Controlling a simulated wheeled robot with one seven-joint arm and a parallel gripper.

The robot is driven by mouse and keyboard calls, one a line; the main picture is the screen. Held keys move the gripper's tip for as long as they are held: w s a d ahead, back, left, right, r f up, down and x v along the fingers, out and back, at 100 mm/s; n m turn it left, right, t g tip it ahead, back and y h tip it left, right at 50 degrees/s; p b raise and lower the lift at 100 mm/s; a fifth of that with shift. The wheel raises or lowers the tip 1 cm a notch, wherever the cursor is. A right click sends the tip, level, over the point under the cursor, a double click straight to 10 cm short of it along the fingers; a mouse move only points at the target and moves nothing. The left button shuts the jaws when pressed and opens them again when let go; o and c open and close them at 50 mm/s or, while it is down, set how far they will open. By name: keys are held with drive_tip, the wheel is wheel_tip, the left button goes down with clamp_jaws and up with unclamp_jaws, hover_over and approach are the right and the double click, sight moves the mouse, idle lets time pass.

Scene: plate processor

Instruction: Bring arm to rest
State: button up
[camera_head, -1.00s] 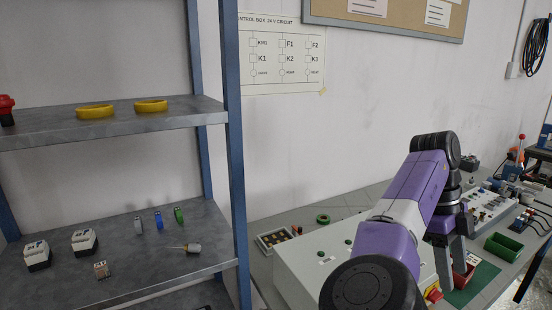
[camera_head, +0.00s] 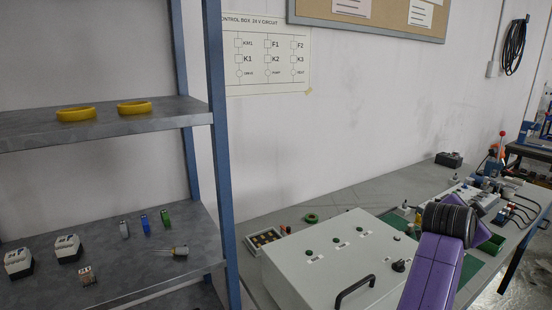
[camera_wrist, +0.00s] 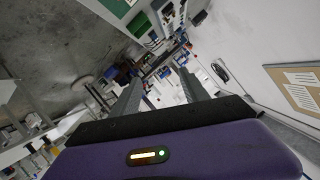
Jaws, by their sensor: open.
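My purple arm (camera_head: 432,265) rises from the bottom right of the head view, in front of the workbench, with a black joint at its top. My gripper is hidden in the head view. In the wrist view my gripper (camera_wrist: 160,85) is open, its two grey fingers apart with nothing between them. The wrist view is tilted and shows the bench, the floor and the wall beyond the fingers.
The grey control box (camera_head: 335,262) with a black handle stands on the workbench (camera_head: 372,190). A shelf unit (camera_head: 222,165) stands at left, with yellow rings (camera_head: 76,114) on its upper shelf and small parts below. A notice board (camera_wrist: 300,88) hangs on the wall.

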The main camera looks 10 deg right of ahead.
drive_tip(key=s+a+f+n+t+y, duration=0.4)
drive_tip(key=s+a+n+t, duration=0.3)
drive_tip(key=a+n, duration=0.4)
drive_tip(key=s+a+f+n+t+y, duration=0.3)
drive_tip(key=s+a+n+t, duration=0.4)
drive_tip(key=a, duration=0.6)
drive_tip(key=s+a+f+g+y, duration=0.1)
drive_tip(key=s+a+f+g, duration=0.1)
drive_tip(key=s, duration=0.8)
drive_tip(key=s+a+f+g+y, duration=0.1)
drive_tip(key=s+a+f+y, duration=0.1)
drive_tip(key=s+a+f, duration=0.2)
drive_tip(key=s+a+f+g+y, duration=0.2)
drive_tip(key=s+a, duration=0.6)
drive_tip(key=s, duration=0.8)
drive_tip(key=shift+a+f+n+g, duration=0.2)
drive_tip(key=shift+f+n+g, duration=0.15)
drive_tip(key=shift+f, duration=0.2)
